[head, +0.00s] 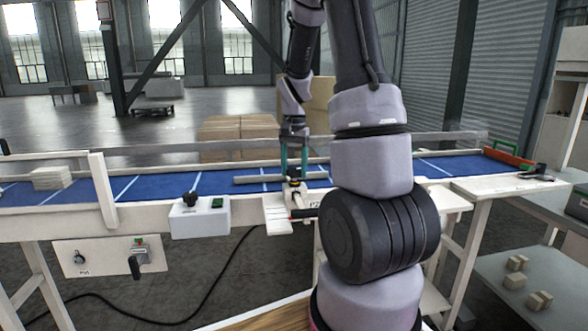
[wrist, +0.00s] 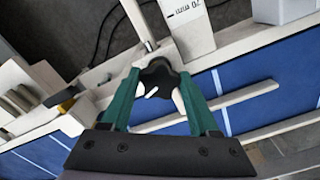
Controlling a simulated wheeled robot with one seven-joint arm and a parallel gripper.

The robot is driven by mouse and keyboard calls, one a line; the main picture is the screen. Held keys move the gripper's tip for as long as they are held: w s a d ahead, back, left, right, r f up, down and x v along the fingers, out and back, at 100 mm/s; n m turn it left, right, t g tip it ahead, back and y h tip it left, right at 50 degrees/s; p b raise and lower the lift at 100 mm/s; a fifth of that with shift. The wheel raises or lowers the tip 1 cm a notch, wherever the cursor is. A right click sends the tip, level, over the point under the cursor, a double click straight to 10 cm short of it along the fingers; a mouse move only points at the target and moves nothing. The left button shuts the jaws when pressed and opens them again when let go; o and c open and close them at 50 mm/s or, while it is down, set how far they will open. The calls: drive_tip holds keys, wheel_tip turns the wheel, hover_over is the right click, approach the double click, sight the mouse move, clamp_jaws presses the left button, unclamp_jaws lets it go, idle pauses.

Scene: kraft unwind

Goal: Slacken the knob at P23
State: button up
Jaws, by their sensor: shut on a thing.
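A black lobed knob (wrist: 158,84) with a white pointer mark sits on the near rail of the blue conveyor in the wrist view. My gripper (wrist: 160,75) has its two green fingers on either side of the knob, shut on it. In the head view my gripper (head: 294,176) points straight down at the rail, and the knob is small and largely hidden there. A label beginning "P2" (head: 314,204) shows beside it, its end hidden behind my arm.
A white control box (head: 215,222) with a black knob and green button stands left on the rail. A lower panel (head: 70,258) carries other controls. Pale bars (head: 250,180) lie on the blue belt (head: 150,188). An orange item (head: 508,158) is at the far right.

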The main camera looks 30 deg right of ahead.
sight(294, 170)
drive_tip(key=shift+s+f, duration=0.15)
drive_tip(key=o, duration=1.4)
drive_tip(key=shift+r, duration=0.6)
wheel_tip(294, 170, up, 10)
drive_tip(key=shift+f, duration=0.1)
